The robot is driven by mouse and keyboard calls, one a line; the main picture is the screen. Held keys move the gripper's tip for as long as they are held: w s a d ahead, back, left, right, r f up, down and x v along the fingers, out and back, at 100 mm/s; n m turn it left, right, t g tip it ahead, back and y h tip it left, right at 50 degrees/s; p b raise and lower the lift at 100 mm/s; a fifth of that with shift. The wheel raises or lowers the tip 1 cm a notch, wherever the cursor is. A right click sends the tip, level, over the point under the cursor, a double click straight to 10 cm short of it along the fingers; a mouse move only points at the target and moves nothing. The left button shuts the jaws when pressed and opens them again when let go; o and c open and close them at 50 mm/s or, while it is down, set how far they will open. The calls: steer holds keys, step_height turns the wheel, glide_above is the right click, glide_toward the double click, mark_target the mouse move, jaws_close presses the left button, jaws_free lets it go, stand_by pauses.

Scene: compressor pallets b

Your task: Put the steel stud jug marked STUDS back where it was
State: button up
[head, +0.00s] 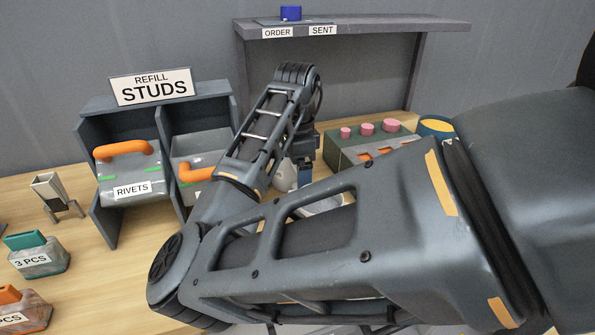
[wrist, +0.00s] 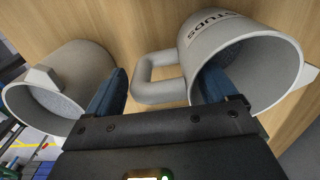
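The grey steel jug marked STUDS (wrist: 229,50) is at the right of the wrist view, its open mouth toward the camera and its looped handle (wrist: 146,80) pointing left. My gripper (wrist: 163,85) is open, with its two dark blue fingers apart. The handle lies between them in that picture, with a gap on the left finger's side. The right finger overlaps the jug's near rim; I cannot tell whether it touches. In the head view my arm hides most of this area.
A second grey jug (wrist: 75,68) stands left of the fingers. In the head view, a bin rack (head: 235,95) carries a REFILL STUDS sign (head: 152,87) and a RIVETS container (head: 130,178). A shelf (head: 370,25) and a pink-knobbed box (head: 345,152) stand behind my arm.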

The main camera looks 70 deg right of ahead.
steer(key=shift+o, duration=0.7)
step_height(320, 180, up, 12)
steer(key=shift+r+p, duration=0.2)
steer(key=shift+p, duration=0.25)
